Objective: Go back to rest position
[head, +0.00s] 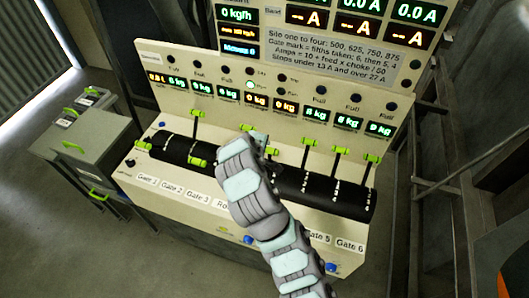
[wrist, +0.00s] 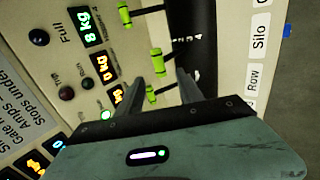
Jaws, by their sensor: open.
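My gripper (head: 258,140) is over the middle of a cream control console (head: 160,82), among its green-handled levers. In the wrist view my gripper (wrist: 172,85) is open, its two dark fingers pointing at the console. One green lever handle (wrist: 151,95) is close beside the left finger; I cannot tell whether they touch. A second green handle (wrist: 157,61) is just beyond the fingertips, and a third green handle (wrist: 125,16) is farther up. In the head view my arm hides the console's middle levers and part of its front labels.
Upright green-handled levers stand left (head: 197,114) and right (head: 340,152) of my arm along a black curved panel (head: 325,190). A display board (head: 335,35) stands behind. A grey cabinet (head: 85,140) is at left. Grey floor (head: 50,225) is open at lower left.

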